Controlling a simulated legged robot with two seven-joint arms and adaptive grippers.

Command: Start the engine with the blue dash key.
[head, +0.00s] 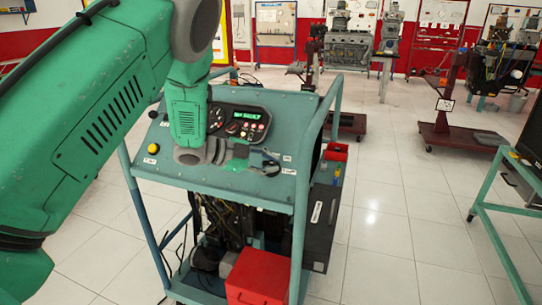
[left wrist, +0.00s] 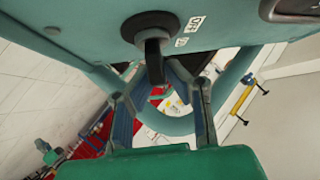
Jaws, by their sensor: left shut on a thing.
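The blue dash panel (head: 170,173) tops a wheeled engine stand and carries gauges and a lit display (head: 246,115). In the left wrist view, a black key (left wrist: 152,46) sticks out of its round switch on the panel, next to white labels (left wrist: 190,25). My left gripper (head: 268,164) is low over the right part of the dash, and its fingers are closed around the key in the left wrist view (left wrist: 157,75). In the head view the key is too small and covered to make out clearly. My right gripper is not in view.
A yellow button (head: 153,149) sits on the left of the dash. The stand's teal frame rail (head: 302,200) rises at its right. A red box (head: 258,276) stands low at the front. Tiled floor is clear to the right, before a teal table frame (head: 490,205).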

